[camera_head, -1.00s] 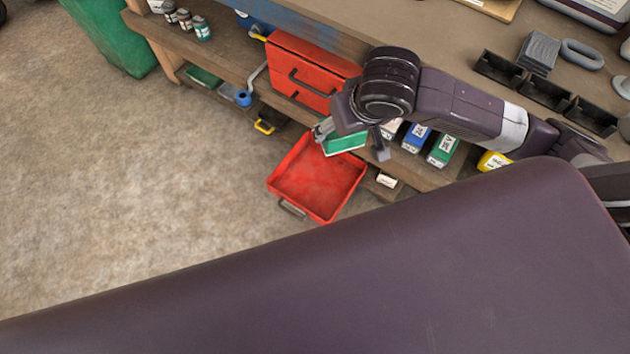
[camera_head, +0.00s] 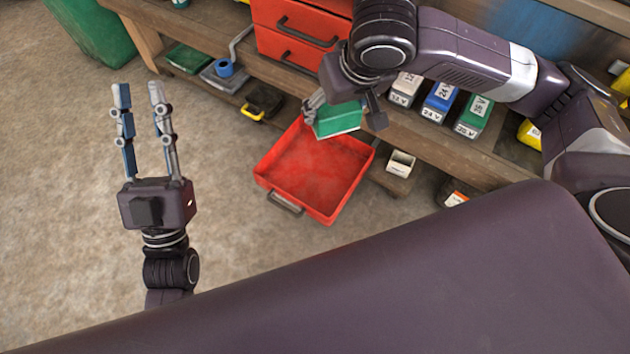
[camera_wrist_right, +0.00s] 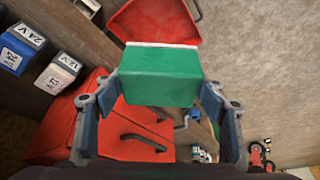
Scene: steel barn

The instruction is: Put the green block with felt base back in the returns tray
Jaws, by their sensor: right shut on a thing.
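The green block (camera_head: 338,119) with a pale base is held in my right gripper (camera_head: 345,112), above the far right part of the red tray (camera_head: 275,182). In the right wrist view the green block (camera_wrist_right: 160,78) sits between the fingers of the right gripper (camera_wrist_right: 160,105), its pale edge toward the red tray (camera_wrist_right: 155,20). The tray looks empty in the head view; part of it is hidden behind the block and gripper. My left gripper (camera_head: 138,95) points up the picture over the floor left of the tray, fingers apart and empty.
A red drawer box (camera_head: 300,30) stands on the wooden shelf behind the tray. Labelled blue (camera_head: 437,102) and green (camera_head: 473,117) packs stand to the right. A small white box (camera_head: 400,163) lies right of the tray.

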